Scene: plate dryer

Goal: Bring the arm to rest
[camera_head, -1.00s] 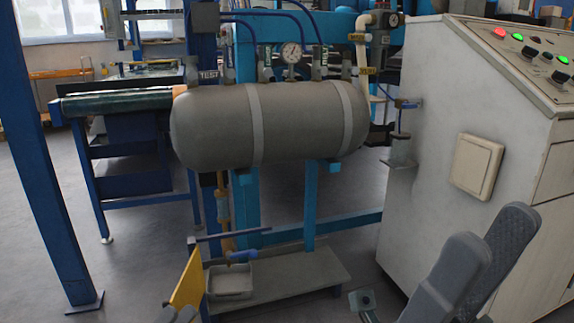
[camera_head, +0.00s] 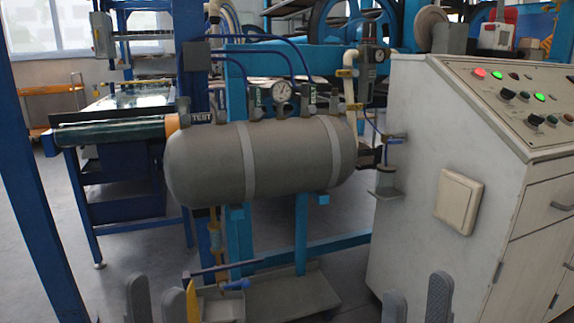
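My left gripper (camera_head: 155,284) is at the bottom edge, left of centre. Its two grey fingers point up with a gap between them, open and with nothing seen in it. My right gripper (camera_head: 416,284) is at the bottom edge, right of centre, in front of the control cabinet (camera_head: 412,200). Its two fingers also stand apart and upright, open and empty. The rest of both arms is out of view below the frame.
A low stand (camera_head: 290,295) and a yellow piece (camera_head: 192,300) lie between my grippers. A blue post (camera_head: 38,200) rises at the left.

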